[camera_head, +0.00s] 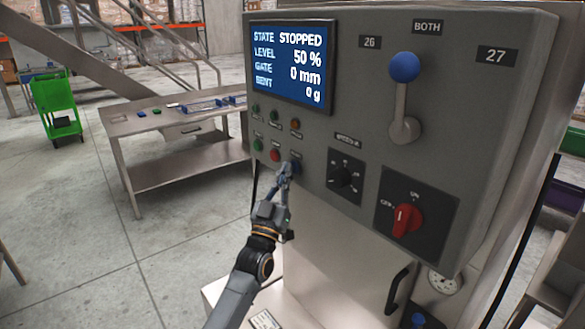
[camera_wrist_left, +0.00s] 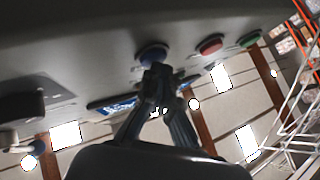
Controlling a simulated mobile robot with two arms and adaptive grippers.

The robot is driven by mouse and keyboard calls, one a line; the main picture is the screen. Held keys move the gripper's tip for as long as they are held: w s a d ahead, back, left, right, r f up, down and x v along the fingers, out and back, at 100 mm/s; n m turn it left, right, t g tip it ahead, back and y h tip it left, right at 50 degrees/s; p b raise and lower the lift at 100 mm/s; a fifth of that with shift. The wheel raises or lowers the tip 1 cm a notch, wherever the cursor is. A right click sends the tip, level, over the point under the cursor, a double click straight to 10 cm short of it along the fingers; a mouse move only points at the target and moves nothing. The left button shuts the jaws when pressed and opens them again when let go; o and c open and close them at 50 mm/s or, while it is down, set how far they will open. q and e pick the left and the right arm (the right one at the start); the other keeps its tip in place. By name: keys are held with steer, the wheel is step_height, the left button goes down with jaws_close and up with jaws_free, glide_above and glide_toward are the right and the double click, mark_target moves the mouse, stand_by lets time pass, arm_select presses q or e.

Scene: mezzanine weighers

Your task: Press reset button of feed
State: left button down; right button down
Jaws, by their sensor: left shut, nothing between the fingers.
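The grey control panel (camera_head: 352,95) carries a screen (camera_head: 291,62) reading STATE STOPPED, LEVEL 50 %, GATE 0 mm, SENT 0 g. A blue button (camera_head: 296,167) sits at the right end of the lower row, beside a red button (camera_head: 275,155) and a green one (camera_head: 258,144). My left gripper (camera_head: 286,168) is shut and empty, with its tips at the blue button. In the left wrist view the fingertips (camera_wrist_left: 158,75) overlap the lower edge of the blue button (camera_wrist_left: 152,54); I cannot tell whether they touch. The button labels are too small to read. My right gripper is not in view.
A black rotary knob (camera_head: 345,176), a red switch (camera_head: 403,220) and a blue-knobbed lever (camera_head: 404,68) stick out to the right of the buttons. A steel table (camera_head: 172,122) stands behind left, with a green cart (camera_head: 57,104) beyond.

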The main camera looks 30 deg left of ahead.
arm_select(q)
steer(key=shift+s+a, duration=0.25)
steer(key=shift+s, duration=0.4)
steer(key=s, duration=0.1)
steer(key=s+a+p, duration=0.1)
steer(key=s, duration=0.1)
steer(key=s+a+p, duration=0.1)
steer(key=shift+s, duration=0.3)
steer(key=shift+f, duration=0.1)
stand_by(0.5)
